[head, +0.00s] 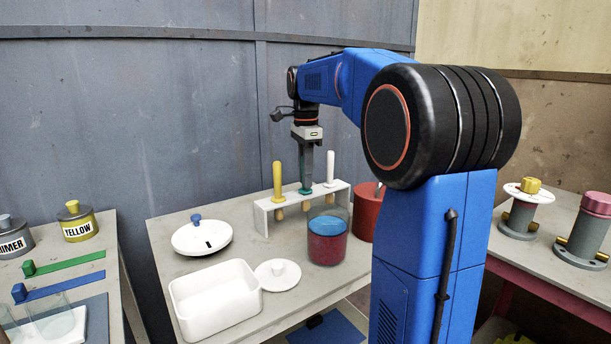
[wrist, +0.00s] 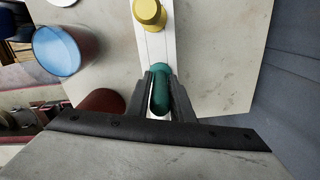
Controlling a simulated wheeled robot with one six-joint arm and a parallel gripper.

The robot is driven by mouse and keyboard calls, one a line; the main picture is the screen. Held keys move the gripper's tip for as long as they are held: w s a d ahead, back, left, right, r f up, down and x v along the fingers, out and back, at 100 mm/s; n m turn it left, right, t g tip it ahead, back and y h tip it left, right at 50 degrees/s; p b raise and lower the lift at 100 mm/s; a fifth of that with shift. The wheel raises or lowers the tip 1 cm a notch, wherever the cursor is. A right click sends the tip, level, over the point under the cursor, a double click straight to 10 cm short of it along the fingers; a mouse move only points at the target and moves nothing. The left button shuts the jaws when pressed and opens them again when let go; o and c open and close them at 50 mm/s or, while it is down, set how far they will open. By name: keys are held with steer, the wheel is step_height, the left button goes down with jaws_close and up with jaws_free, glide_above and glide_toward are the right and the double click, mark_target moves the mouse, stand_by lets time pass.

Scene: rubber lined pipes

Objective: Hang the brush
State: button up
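A white rack (head: 342,196) stands on the middle table. A yellow-handled brush (head: 278,178) and a white-handled brush (head: 330,168) hang upright in it. Between them is a teal-handled brush (head: 304,191), upright at the rack's top bar. My gripper (head: 306,184) points straight down over the rack's middle. In the wrist view the teal handle (wrist: 160,92) sits between my gripper's fingers (wrist: 162,84), which appear to touch it on both sides. The yellow handle (wrist: 149,13) is just beyond. The white handle is hidden in the wrist view.
A glass of red and blue liquid (head: 327,240) stands in front of the rack. A red container (head: 366,212) is close on the right, partly behind my arm. A white lidded dish (head: 202,238), white bin (head: 215,300) and small lid (head: 278,275) lie left and front.

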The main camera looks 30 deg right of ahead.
steer(key=o, duration=0.3)
steer(key=shift+r, duration=0.15)
step_height(320, 180, up, 17)
stand_by(0.6)
stand_by(0.4)
